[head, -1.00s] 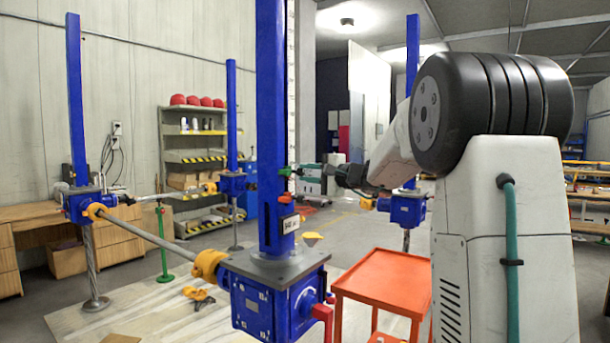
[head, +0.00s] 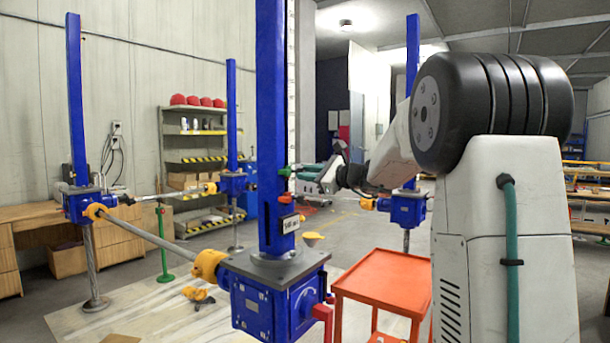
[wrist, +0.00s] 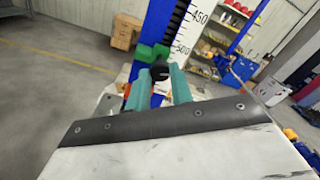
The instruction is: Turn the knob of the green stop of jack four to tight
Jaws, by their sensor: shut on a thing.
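The green stop (head: 286,172) sits on the blue column (head: 271,120) of the nearest jack, beside its white scale. In the wrist view the green stop (wrist: 151,52) is on the toothed column near the 500 mark, and its black knob (wrist: 160,70) faces me. My gripper (wrist: 161,80) has its teal fingers on either side of the knob and is shut on it. In the head view my gripper (head: 308,173) reaches the stop from the right. The knob is too small to make out there. I cannot read a jack number.
An orange table (head: 388,280) stands to the right of the nearest jack. Shafts run from the jack's gearbox (head: 272,302) toward other blue jacks behind. A red part (head: 322,318) sticks out at the gearbox's lower right. Shelves (head: 190,150) stand farther back.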

